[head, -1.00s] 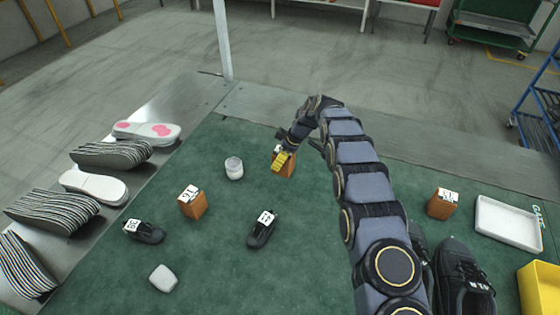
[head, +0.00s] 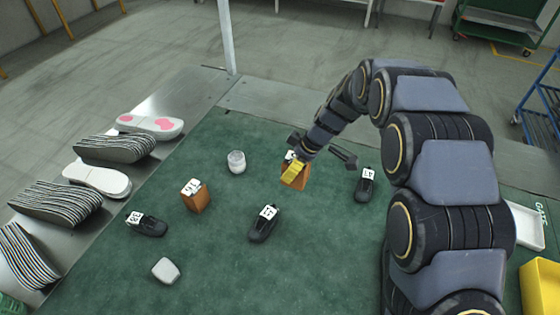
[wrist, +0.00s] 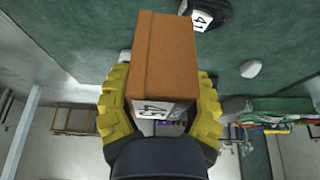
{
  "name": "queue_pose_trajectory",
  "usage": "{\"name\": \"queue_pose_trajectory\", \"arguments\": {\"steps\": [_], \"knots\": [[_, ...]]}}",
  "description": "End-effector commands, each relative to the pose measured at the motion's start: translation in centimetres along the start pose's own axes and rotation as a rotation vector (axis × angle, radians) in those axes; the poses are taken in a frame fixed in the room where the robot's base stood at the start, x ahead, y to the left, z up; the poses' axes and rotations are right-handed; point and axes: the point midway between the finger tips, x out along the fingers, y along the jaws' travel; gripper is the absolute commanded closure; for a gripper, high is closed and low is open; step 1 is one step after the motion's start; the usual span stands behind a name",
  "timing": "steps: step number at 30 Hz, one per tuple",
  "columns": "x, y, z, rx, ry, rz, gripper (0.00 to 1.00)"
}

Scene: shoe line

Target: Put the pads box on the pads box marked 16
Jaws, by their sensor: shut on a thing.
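A brown pads box (head: 294,177) with a white label is between the yellow fingers of my gripper (head: 292,171). In the wrist view the box (wrist: 168,60) is gripped from both sides by the fingers (wrist: 163,105); its label is partly covered and hard to read. I cannot tell its exact height over the mat. The pads box marked 16 (head: 196,200) stands upright on the green mat, left of and nearer than my gripper. Its top is clear and it is apart from the held box.
A white jar (head: 236,162) stands between and behind the two boxes. Small black shoes (head: 263,226), (head: 147,225), (head: 366,186) and a pale block (head: 166,270) lie on the mat (head: 220,260). Insoles and striped pieces line the left metal ledge. A yellow bin (head: 540,285) stands at right.

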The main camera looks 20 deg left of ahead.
Motion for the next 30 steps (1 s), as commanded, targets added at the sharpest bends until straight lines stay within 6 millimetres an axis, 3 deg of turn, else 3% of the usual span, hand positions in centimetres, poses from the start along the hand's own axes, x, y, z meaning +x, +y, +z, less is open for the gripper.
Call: {"name": "queue_pose_trajectory", "arguments": {"steps": [5, 8, 11, 15, 21, 26, 30], "knots": [[-0.2, -0.4, 0.0, -0.002, 0.000, 0.000, 0.82], [-0.3, -1.1, -1.1, -0.008, -0.001, -0.001, 0.82], [-0.5, -3.0, -3.7, -0.017, -0.003, -0.004, 0.82], [-0.9, -7.2, -8.3, -0.028, -0.011, -0.010, 0.82], [-1.8, -13.2, -13.2, -0.028, -0.014, -0.008, 0.82], [-2.2, -15.8, -15.0, -0.024, -0.013, -0.005, 0.82], [-1.4, -15.7, -15.9, -0.019, -0.017, -0.005, 0.82]]}}
